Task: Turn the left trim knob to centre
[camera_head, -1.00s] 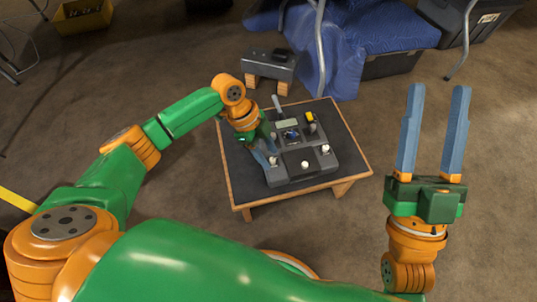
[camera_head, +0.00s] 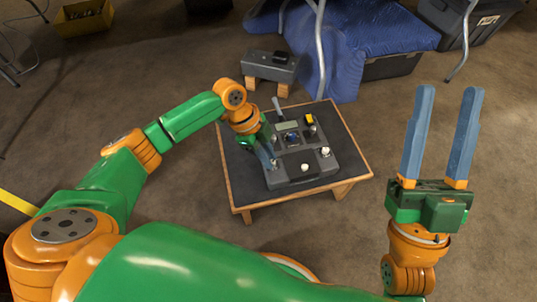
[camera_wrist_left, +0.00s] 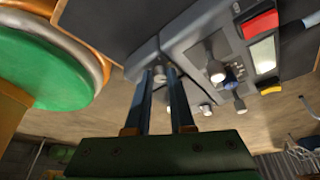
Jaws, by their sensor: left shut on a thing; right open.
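A dark grey control console (camera_head: 290,178) lies on a low wood-edged table. The left trim knob (camera_wrist_left: 160,74), a small pale knob, shows between my fingertips in the wrist view; it is mostly hidden in the head view. My left gripper (camera_head: 270,160) reaches down over the console's left side, shut on this knob. I cannot make out which way the knob points. Another pale knob (camera_head: 305,167) sits at the front middle and one more (camera_head: 325,152) at the right. My right gripper (camera_head: 444,135) is open and empty, right of the table.
The console also carries a screen (camera_head: 287,127), a blue ball (camera_head: 292,138), a yellow switch (camera_head: 310,118) and a lever (camera_head: 278,106) at its back left. A dark box on wooden blocks (camera_head: 270,66) stands behind the table (camera_head: 240,190). A blue cloth (camera_head: 370,35) is at the back.

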